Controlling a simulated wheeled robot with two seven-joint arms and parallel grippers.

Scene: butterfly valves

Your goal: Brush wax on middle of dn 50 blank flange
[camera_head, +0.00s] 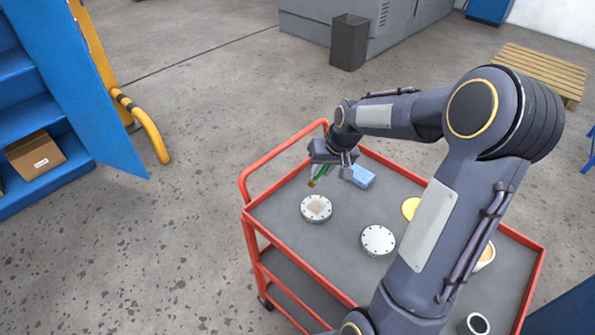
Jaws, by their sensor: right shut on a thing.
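My right gripper (329,168) is shut on a brush (318,174) with a green handle, above the far left part of the red cart. The brush's lower end is brownish and points down, a little above and behind a round grey flange (316,208). That flange lies flat, with bolt holes around its rim and a brownish patch in its middle. A second, whiter round flange (378,240) with bolt holes lies to its right. I cannot tell which of the two is the DN 50 one. The left gripper is not in view.
The red cart's grey top (285,215) also holds a blue block (361,176) beside my gripper, a yellow round thing (409,208), a white bowl (486,257) partly behind my arm, and a white ring-shaped thing (478,324). A red rail (284,158) edges the cart's far left end.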

